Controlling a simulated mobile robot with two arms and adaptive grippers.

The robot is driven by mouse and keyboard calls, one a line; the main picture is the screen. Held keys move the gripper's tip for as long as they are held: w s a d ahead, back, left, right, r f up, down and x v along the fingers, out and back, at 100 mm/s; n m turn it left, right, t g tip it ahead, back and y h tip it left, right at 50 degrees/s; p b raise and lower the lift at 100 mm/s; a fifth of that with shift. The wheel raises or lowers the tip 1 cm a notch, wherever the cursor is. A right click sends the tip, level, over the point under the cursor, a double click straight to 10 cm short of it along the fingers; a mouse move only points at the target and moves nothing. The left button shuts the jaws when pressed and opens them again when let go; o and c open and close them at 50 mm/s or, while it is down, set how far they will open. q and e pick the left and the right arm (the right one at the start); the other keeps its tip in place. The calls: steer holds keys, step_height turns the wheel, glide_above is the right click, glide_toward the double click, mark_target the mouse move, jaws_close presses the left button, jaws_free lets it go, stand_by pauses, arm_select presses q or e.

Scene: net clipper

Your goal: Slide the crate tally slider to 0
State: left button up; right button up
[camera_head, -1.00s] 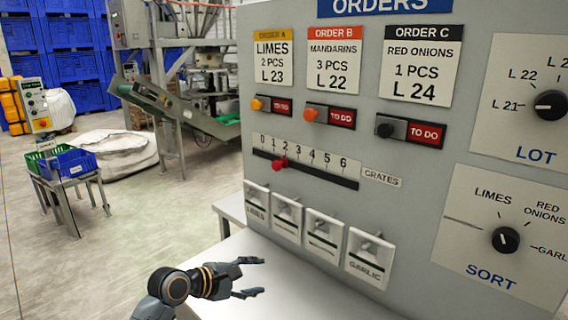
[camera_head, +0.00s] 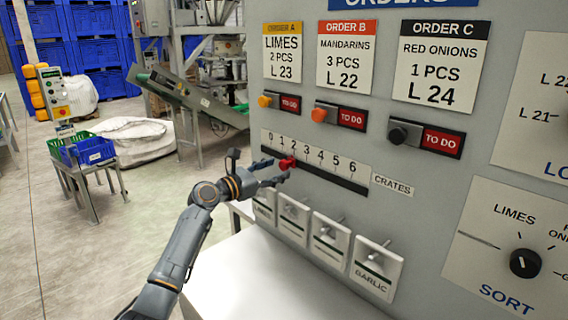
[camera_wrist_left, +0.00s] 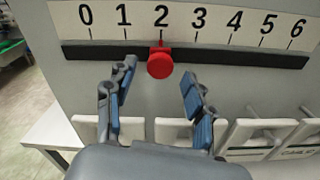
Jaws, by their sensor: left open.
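The crate tally slider is a red knob (camera_head: 287,163) on a dark horizontal track under a scale marked 0 to 6. In the left wrist view the red knob (camera_wrist_left: 160,63) stands at the 2 mark. My left gripper (camera_head: 283,172) is open at the knob in the head view. In the left wrist view the two fingers of my left gripper (camera_wrist_left: 157,84) are spread, one on each side below the knob, with gaps to it. The 0 mark (camera_wrist_left: 86,15) is left of the knob. My right gripper is not in view.
Several white switches, one labelled garlic (camera_head: 376,270), stick out of the panel below the track. Order buttons (camera_head: 318,115) sit above the scale. A white table (camera_head: 270,285) lies below the panel.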

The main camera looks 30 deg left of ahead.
mark_target(282, 166)
arm_select(q)
steer(key=shift+x, duration=1.85)
jaws_close()
